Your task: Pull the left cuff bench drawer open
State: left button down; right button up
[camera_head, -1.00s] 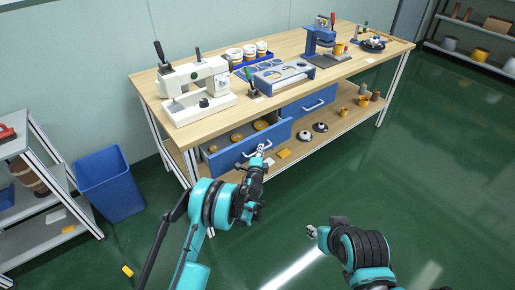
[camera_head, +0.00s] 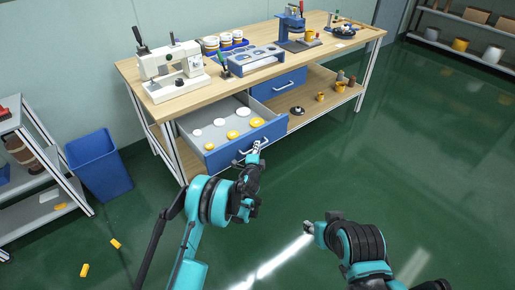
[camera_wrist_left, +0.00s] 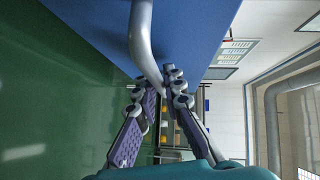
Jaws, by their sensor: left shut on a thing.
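The left bench drawer, with a blue front (camera_head: 272,132), stands well out from under the wooden bench top, its inside in view. Its grey bar handle (camera_head: 240,155) runs across the front; the handle also crosses the top of the left wrist view (camera_wrist_left: 142,40). My left gripper (camera_head: 256,147) is at the handle's right part, shut on it. In the left wrist view the fingers (camera_wrist_left: 160,85) meet around the bar's lower end. My right gripper (camera_head: 309,227) hangs over the floor, apart from the bench; its jaw is too small to read.
Several white and yellow round pieces (camera_head: 232,134) lie in the drawer. A second blue drawer (camera_head: 285,83) to its right is shut. A sewing machine (camera_head: 172,70) stands on the bench top. A blue bin (camera_head: 98,165) stands at left.

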pick_arm(q)
jog(key=shift+s+d, duration=0.1)
jog(key=shift+s, duration=0.1)
jog(key=c, duration=1.6)
grip_release()
jog(key=v, duration=0.7)
jog(key=shift+s, duration=0.25)
